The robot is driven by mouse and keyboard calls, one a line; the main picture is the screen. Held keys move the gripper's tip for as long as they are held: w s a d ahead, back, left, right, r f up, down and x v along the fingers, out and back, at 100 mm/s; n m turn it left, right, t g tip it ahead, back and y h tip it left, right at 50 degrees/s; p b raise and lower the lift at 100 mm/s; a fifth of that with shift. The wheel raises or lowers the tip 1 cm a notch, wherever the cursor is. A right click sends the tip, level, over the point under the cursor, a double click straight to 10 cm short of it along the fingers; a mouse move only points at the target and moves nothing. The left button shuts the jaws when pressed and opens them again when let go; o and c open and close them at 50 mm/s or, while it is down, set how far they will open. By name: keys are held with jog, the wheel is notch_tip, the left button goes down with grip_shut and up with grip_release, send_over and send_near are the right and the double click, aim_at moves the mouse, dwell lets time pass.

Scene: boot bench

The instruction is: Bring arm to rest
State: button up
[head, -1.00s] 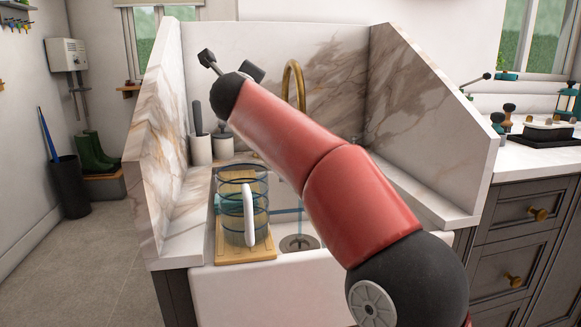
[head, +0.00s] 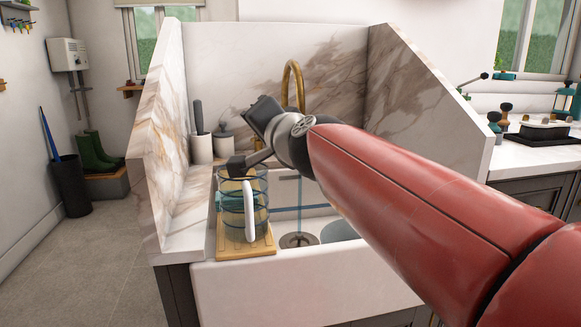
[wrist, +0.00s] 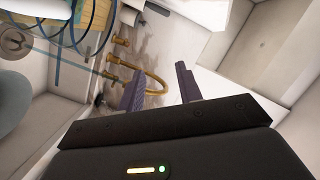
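My red arm reaches in from the right in the head view, over the sink. My gripper (head: 237,163) is at its far end, just behind and above the rim of a clear jug. In the wrist view my gripper (wrist: 160,85) shows two dark fingers standing apart with nothing between them. The glass jug (head: 232,215), with blue rings and a white handle, stands upright on a wooden board (head: 246,248) at the sink's left side. Its rings also show at the upper left of the wrist view (wrist: 70,25).
The white sink (head: 300,290) has a brass tap (head: 292,80) behind it. Marble side walls (head: 160,130) stand left and right. White pots (head: 202,148) stand at the back left. Dark cabinets (head: 535,195) with a counter of small items lie at the right.

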jog(key=s+d+f+n+g+h, duration=0.2)
jog(key=s+d+f+g, duration=0.1)
jog(key=s+d+f, duration=0.4)
jog(key=s+d+f+n+g+h, duration=0.1)
jog(key=s+d+f+g+h, duration=0.2)
jog(key=s+d+f, duration=0.4)
jog(key=s+d+f+n+g+h, duration=0.2)
jog(key=s+d+f, duration=0.5)
jog(key=s+f, duration=0.4)
notch_tip(320, 180, down, 6)
jog(key=shift+s+r+n+g, duration=0.1)
jog(key=shift+s+n+g, duration=0.2)
jog(key=shift+g, duration=0.5)
